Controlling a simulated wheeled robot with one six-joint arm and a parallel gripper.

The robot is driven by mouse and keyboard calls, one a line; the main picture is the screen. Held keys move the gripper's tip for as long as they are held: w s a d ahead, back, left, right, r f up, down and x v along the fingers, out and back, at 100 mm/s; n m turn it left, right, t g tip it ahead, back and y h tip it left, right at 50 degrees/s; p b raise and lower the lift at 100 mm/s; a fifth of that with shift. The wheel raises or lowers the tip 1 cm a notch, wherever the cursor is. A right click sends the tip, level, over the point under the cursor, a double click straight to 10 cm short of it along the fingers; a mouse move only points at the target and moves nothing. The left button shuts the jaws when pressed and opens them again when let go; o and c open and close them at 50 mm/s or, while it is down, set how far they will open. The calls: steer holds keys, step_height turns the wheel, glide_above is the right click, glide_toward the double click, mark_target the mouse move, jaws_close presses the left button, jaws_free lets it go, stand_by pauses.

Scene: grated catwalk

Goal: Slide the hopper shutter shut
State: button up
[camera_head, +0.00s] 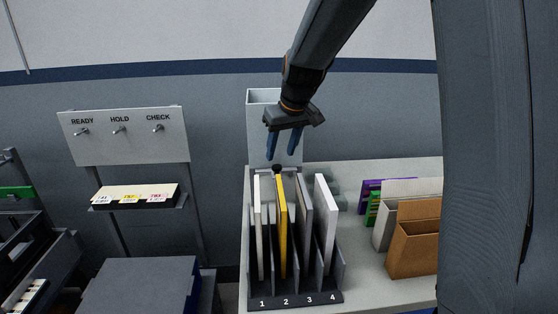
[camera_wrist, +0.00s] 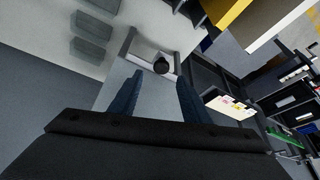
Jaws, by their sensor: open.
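The hopper (camera_head: 262,112) is a tall pale grey box with an open top, standing at the back of the counter behind the numbered rack. A round black knob (camera_head: 277,169) sits low at its front; in the wrist view the knob (camera_wrist: 162,65) stands on a pale plate (camera_wrist: 143,49) between side rails. I cannot tell how far the shutter is open. My gripper (camera_head: 282,157) points down in front of the hopper, just above the knob, its blue fingers open and empty. In the wrist view the knob shows just beyond the gap between the fingertips (camera_wrist: 158,78).
A black rack (camera_head: 290,300) numbered 1 to 4 holds upright panels, one yellow (camera_head: 281,225), close in front of the knob. A brown file box (camera_head: 414,240) stands on the counter at right. A switch panel (camera_head: 125,140) and a label shelf (camera_head: 137,197) stand at left.

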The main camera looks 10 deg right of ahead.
steer(key=shift+v, duration=1.4)
